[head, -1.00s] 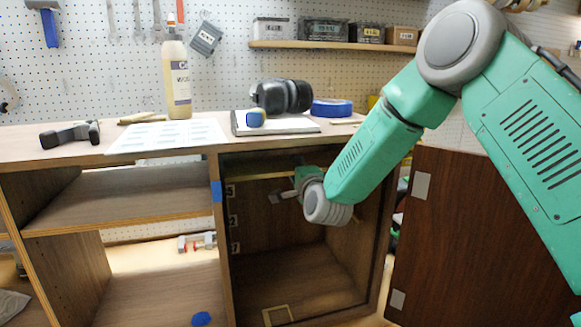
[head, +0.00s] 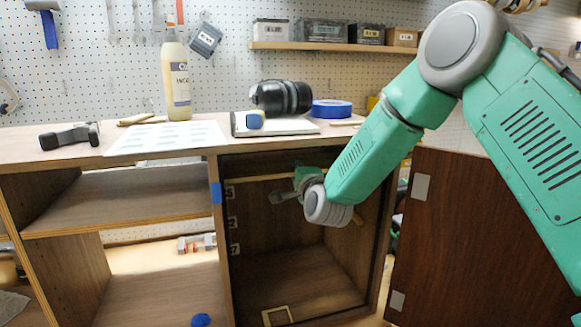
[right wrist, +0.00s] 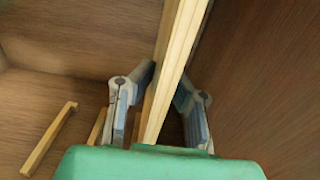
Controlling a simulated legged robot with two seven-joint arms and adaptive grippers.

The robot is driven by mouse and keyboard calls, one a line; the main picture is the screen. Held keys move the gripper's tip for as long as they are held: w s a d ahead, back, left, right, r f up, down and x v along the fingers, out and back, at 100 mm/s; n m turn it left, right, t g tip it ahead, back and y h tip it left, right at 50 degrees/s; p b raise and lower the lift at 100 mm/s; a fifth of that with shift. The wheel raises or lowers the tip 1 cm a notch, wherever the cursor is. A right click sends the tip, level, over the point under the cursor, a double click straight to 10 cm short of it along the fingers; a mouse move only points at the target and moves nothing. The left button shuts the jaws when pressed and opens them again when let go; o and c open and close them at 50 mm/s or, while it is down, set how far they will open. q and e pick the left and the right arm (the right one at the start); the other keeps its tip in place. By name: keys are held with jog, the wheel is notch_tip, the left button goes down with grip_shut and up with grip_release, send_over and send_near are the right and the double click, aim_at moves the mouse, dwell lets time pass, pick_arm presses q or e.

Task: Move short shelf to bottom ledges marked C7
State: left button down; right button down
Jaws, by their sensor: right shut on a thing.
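The short shelf (head: 256,178) shows in the head view as a pale front edge high in the right compartment of the cabinet (head: 220,260). In the right wrist view the shelf's pale edge (right wrist: 176,75) runs between the two fingers. My right gripper (head: 283,197) reaches into this compartment and is shut on the shelf; in the right wrist view its fingers (right wrist: 158,105) lie on either side of it. Small markings (head: 232,222) run down the compartment's left wall, too small to read surely. Wooden strips (right wrist: 48,140) show in the right wrist view. My left gripper is not in view.
The dark cabinet door (head: 470,240) stands open at the right, close to my right arm. A pale small frame (head: 277,316) lies on the compartment floor. The space below my gripper looks clear.

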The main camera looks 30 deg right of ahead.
jog(key=shift+r+p, duration=0.3)
jog(key=shift+r, duration=0.45)
jog(key=b+v, duration=0.3)
jog(key=v, duration=1.3)
dwell(1.1)
jog(key=shift+a, duration=0.15)
notch_tip(320, 180, down, 15)
jog(key=b, duration=1.4)
dwell(0.8)
jog(key=shift+w+f, duration=0.1)
jog(key=shift+b+x, duration=0.45)
jog(key=shift+x, duration=2.5)
